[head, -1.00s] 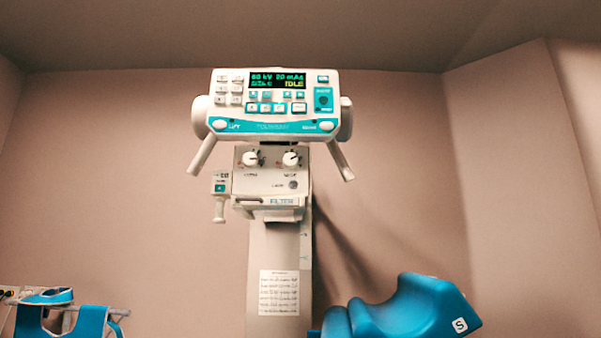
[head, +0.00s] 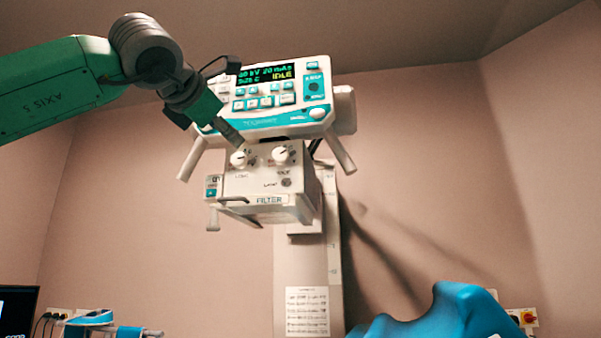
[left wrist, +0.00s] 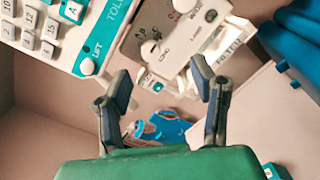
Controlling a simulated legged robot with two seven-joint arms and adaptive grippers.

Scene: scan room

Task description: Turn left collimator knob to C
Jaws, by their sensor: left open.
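The left collimator knob (head: 238,158) is a round white dial on the left of the collimator box's front (head: 244,186). It also shows in the left wrist view (left wrist: 150,49), ahead of my fingers. My left gripper (head: 239,145) is open and comes in from the upper left, its tip close to the knob's upper edge in the head view. In the left wrist view the open fingers (left wrist: 161,76) stand wide apart with nothing between them. I cannot tell whether they touch the knob, nor which letter it points to. My right gripper is not in view.
A second white knob (head: 280,154) sits just right of the left one. A filter handle (head: 236,203) juts out below. A blue padded thing (head: 440,318) is at lower right.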

